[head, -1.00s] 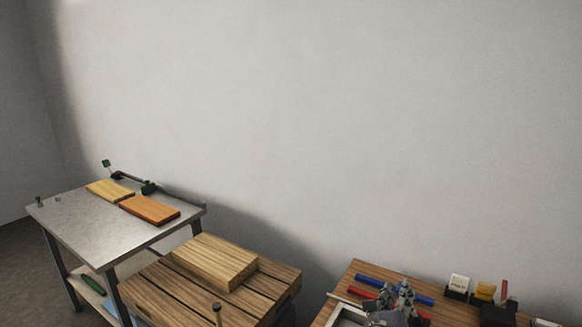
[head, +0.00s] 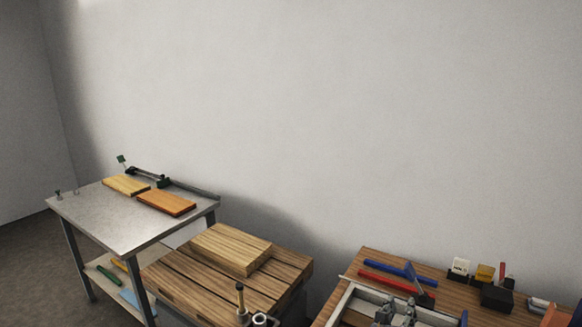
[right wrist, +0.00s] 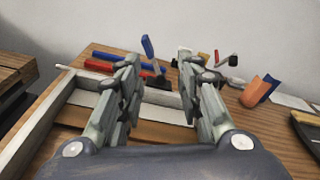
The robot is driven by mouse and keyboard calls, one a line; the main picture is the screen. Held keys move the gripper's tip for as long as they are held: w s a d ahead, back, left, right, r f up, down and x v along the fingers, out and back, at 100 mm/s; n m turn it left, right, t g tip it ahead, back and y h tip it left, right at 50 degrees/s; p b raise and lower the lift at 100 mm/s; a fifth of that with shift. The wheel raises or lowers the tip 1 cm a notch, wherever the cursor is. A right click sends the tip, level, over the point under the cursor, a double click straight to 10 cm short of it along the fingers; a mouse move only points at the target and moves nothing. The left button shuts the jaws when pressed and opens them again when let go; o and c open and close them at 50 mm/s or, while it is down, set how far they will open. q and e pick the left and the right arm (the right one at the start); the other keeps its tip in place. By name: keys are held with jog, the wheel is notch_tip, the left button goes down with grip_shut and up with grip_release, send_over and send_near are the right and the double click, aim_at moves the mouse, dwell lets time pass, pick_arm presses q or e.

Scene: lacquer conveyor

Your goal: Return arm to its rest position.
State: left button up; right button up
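My right gripper (head: 397,306) shows at the bottom edge of the head view, over a grey-framed tray (head: 345,297) on the wooden table (head: 376,254). In the right wrist view, my right gripper (right wrist: 160,66) has its two fingers well apart, with nothing between them. It is above the tray and apart from the objects behind it. My left gripper is not in view.
Blue and red bars (head: 393,268) lie on the wooden table behind the tray. Small card holders (head: 460,268) and a black box (head: 496,297) stand to the right. A slatted workbench (head: 190,284) with a wood block and a metal table (head: 110,220) with two boards are at left.

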jog(key=s+a+f+m+g+y, duration=0.1)
jog(key=s+f+m+g+y, duration=0.15)
jog(key=s+f+m, duration=0.45)
jog(key=s+a+f+m+g+y, duration=0.1)
jog(key=s+f+m+g, duration=0.3)
jog(key=s+m, duration=0.6)
jog(key=s+a+r+m+g+y, duration=0.1)
jog(key=s+a+m+g+y, duration=0.15)
jog(key=s+m, duration=0.65)
jog(key=s+a+r+m+g+y, duration=0.1)
jog(key=s+a+m+y, duration=0.3)
jog(key=s, duration=0.9)
notch_tip(320, 180, down, 34)
jog(key=s+d+r+m+g+b, duration=0.1)
jog(key=s+d+g+b, duration=0.1)
jog(key=b, duration=0.4)
pick_arm(q)
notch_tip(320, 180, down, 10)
jog(key=b, duration=0.4)
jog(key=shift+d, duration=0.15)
pick_arm(e)
jog(key=s+d+f+g+h, duration=0.1)
jog(key=s+d+f, duration=0.1)
jog(key=s+f, duration=1.4)
notch_tip(320, 180, down, 4)
jog(key=shift+s+d+r, duration=0.1)
jog(key=shift+s+d, duration=0.1)
jog(key=shift+s, duration=0.05)
